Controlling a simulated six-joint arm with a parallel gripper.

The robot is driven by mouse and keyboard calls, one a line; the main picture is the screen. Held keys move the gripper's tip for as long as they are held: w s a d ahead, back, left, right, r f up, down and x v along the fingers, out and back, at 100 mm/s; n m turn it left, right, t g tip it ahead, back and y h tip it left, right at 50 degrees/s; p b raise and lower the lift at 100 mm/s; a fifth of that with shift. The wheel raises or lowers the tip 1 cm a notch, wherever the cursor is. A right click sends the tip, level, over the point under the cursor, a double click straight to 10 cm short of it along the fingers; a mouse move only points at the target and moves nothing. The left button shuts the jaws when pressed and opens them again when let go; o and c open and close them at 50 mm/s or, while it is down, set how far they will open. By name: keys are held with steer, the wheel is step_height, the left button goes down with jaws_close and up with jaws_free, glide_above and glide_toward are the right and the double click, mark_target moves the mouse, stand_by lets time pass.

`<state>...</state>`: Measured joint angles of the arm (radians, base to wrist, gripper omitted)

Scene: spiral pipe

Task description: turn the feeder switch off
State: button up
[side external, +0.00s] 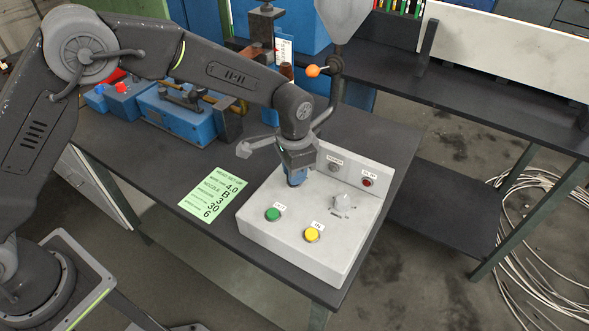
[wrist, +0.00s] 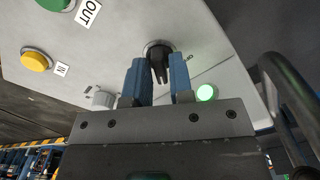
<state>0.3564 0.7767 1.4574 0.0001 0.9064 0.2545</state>
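A pale grey control box (side external: 300,262) stands on the dark table. In the wrist view a black switch handle (wrist: 159,70) on a round metal base sits on the box face, between my fingertips. I cannot read a label naming it as the feeder switch. My gripper (side external: 297,182) is low over the box's upper left part and hides the switch in the side view. In the wrist view my gripper's two blue fingers (wrist: 160,72) stand apart, one on each side of the handle. Firm contact cannot be made out. A green lamp (wrist: 206,93) beside it is lit.
The box also carries a green button (side external: 273,214), a yellow button (side external: 312,234), a grey knob (side external: 342,202) and a red button or lamp (side external: 367,182). A green printed card (side external: 213,192) lies left of the box.

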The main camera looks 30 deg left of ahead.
jaws_close()
steer(key=shift+n, duration=0.3)
steer(key=n, duration=0.9)
steer(key=shift+n, duration=2.3)
steer(key=shift+o, duration=1.7)
jaws_free()
steer(key=shift+r, duration=0.1)
